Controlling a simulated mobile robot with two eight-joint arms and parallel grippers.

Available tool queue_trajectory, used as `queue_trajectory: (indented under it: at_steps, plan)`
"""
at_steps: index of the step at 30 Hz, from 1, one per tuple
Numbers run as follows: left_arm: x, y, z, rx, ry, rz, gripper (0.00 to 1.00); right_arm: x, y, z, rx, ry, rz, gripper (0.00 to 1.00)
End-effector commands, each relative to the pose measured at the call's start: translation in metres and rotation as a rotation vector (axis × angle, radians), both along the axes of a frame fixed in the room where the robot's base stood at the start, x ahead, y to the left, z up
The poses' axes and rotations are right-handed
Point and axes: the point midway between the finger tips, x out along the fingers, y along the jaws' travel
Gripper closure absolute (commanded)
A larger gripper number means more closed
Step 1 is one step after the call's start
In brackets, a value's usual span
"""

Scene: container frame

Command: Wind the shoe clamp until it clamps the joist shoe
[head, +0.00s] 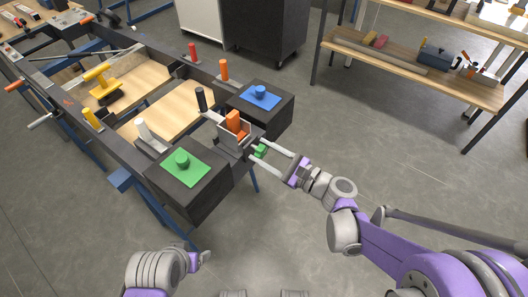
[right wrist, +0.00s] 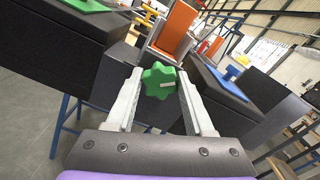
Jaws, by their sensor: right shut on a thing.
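The shoe clamp's green star knob (right wrist: 158,82) is between the fingers of my right gripper (right wrist: 160,100), which is shut on it. In the head view the knob (head: 260,151) shows at the near end of the dark frame, with my right gripper (head: 268,152) reaching it from the right. Behind the knob, a light grey metal bracket, seemingly the joist shoe (head: 222,131), surrounds an upright orange block (head: 235,122). Any gap between clamp and shoe is too small to tell. My left gripper (head: 203,257) is low in the head view, away from the frame; its jaws are unclear.
A black box with a green plate and knob (head: 182,162) stands left of the clamp. Another with a blue plate and knob (head: 260,94) stands right. A shelf bench (head: 420,70) is at the back right. Floor (head: 290,230) in front is clear.

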Motion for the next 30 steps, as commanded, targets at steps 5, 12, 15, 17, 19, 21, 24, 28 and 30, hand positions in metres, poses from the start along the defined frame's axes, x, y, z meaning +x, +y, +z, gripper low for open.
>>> queue_trajectory:
  at_steps: [5,12,15,17,19,21,24,28,30]
  plan:
    - [0.0002,0.0000,-0.0017,0.000,0.001,0.000,0.26,-0.0002,-0.0002,-0.0006,0.049,0.068,0.000,1.00]
    - [0.0002,0.0000,-0.0023,0.000,0.001,0.000,0.26,-0.0003,-0.0002,-0.0005,0.082,0.114,0.000,1.00]
    - [0.0002,0.0000,-0.0024,0.000,0.001,0.000,0.26,-0.0003,-0.0002,-0.0004,0.086,0.119,0.000,1.00]
    - [0.0002,0.0000,-0.0024,0.000,0.001,0.000,0.26,-0.0003,-0.0002,-0.0004,0.087,0.121,0.000,1.00]
    - [0.0002,0.0000,-0.0024,0.000,0.001,0.000,0.26,-0.0003,-0.0002,-0.0004,0.087,0.122,0.000,1.00]
    - [0.0002,0.0000,-0.0024,0.000,0.001,0.000,0.26,-0.0003,-0.0002,-0.0004,0.087,0.122,0.000,1.00]
    - [0.0002,0.0000,-0.0024,0.000,0.001,0.000,0.26,-0.0003,-0.0002,-0.0004,0.087,0.121,0.000,1.00]
    - [0.0002,0.0000,-0.0024,0.000,0.001,0.000,0.26,-0.0003,-0.0002,-0.0004,0.087,0.121,0.000,0.34]
    - [0.0002,0.0000,-0.0024,0.000,0.001,0.000,0.26,-0.0003,0.0000,-0.0003,0.087,0.121,0.000,0.22]
